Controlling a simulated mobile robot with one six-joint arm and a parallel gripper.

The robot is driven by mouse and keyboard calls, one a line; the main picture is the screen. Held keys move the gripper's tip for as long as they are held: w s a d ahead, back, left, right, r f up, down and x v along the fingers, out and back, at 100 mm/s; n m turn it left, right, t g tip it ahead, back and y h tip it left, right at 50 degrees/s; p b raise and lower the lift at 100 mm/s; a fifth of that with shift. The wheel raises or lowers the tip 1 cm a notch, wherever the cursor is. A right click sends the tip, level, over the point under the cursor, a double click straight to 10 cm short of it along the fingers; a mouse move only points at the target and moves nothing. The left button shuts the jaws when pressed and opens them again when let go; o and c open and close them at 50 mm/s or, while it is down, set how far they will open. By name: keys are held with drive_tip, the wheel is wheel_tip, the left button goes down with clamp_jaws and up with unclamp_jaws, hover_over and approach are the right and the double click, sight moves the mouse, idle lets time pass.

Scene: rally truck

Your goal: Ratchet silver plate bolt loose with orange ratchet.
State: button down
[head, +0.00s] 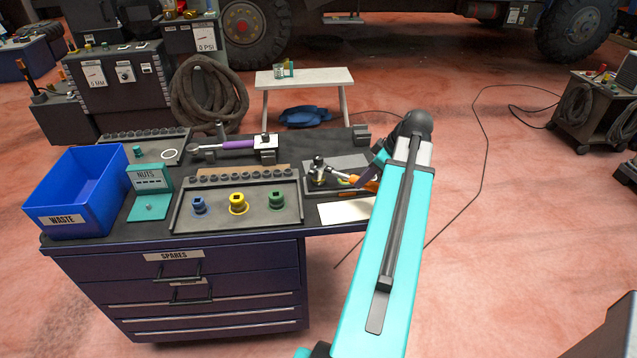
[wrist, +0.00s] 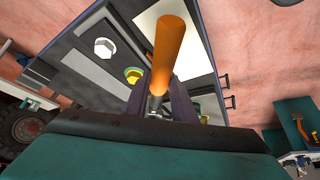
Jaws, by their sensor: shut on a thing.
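In the wrist view the orange handle (wrist: 168,55) rises from between my gripper's fingers (wrist: 160,102). A silver hex bolt (wrist: 104,48) stands on a light silver plate (wrist: 88,64), left of the handle and apart from it. I cannot tell whether the ratchet head sits on any bolt.
A tray with blue, yellow and green sockets (head: 238,203) lies left of the ratchet. A purple-handled tool (head: 240,144) lies behind it. A blue waste bin (head: 80,190) and a teal nuts holder (head: 150,180) stand farther left.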

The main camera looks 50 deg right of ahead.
drive_tip(key=shift+s+a+m+h, duration=0.15)
drive_tip(key=shift+a+m+h, duration=0.15)
drive_tip(key=shift+a+m, duration=0.4)
idle(0.6)
drive_tip(key=shift+r, duration=0.4)
idle(0.7)
drive_tip(key=shift+a, duration=0.25)
idle(0.5)
drive_tip(key=shift+r+p, duration=1.55)
drive_tip(key=shift+r, duration=0.65)
idle(2.7)
